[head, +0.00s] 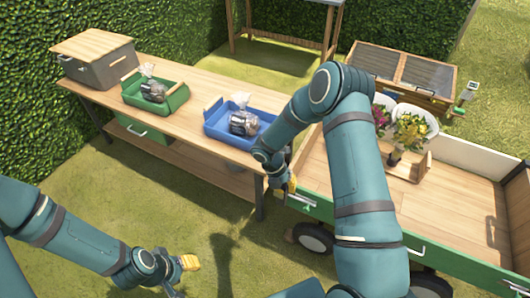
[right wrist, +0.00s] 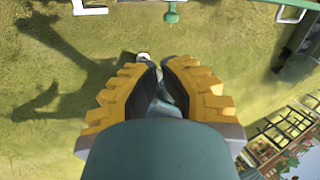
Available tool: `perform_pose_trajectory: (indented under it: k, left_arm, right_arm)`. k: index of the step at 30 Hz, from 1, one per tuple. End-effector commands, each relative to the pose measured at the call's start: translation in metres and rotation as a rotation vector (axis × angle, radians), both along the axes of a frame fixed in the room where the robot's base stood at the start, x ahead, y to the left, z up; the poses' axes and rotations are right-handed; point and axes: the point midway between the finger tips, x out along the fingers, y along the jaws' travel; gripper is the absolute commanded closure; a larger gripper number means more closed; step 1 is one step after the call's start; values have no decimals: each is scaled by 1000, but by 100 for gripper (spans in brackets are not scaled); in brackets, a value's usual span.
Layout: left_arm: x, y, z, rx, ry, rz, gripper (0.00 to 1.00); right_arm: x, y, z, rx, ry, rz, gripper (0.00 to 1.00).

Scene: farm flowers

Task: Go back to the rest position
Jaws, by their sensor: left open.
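My left gripper (head: 192,264) has yellow fingers and is open and empty, low over the grass at the front left in the head view. My right gripper (head: 291,186) hangs beside the right end of the wooden table and the cart's green side, partly hidden by my own arm. In the right wrist view, its yellow and dark fingers (right wrist: 160,72) lean close together over grass. I see no object held between them, and whether they are fully shut is unclear.
The wooden table (head: 190,103) bears a green tray (head: 177,101) and a blue tray (head: 215,128), each with a wrapped item. A cart (head: 455,200) with flower bouquets (head: 411,132) stands right. A grey box (head: 105,65) sits at the table's left end. The front grass is open.

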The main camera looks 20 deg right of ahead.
Motion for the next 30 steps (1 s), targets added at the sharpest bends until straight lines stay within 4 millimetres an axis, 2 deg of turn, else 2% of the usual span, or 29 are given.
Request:
perform_pose_trajectory:
  k: [7, 11, 14, 18, 21, 25, 30]
  left_arm:
    - [0, 0, 0, 0, -1, 0, 53]
    - [0, 0, 0, 0, -1, 0, 53]
    - [0, 0, 0, 0, 0, 0, 53]
    - [0, 0, 0, 0, 0, 0, 53]
    - [0, 0, 0, 0, 0, 0, 53]
    - [0, 0, 0, 0, 0, 0, 53]
    - [0, 0, 0, 0, 0, 0, 53]
  right_arm:
    - [-4, 6, -2, 15, -8, -33, 100]
    - [-23, 36, -9, 88, -50, -222, 100]
    - [-47, 74, -14, 168, -89, -503, 100]
    - [-80, 127, -12, 242, -113, -988, 100]
    - [-99, 155, -6, 253, -112, -1351, 100]
    - [-120, 178, 3, 220, -101, -1826, 100]
    - [-139, 186, 13, 139, -100, -2331, 100]
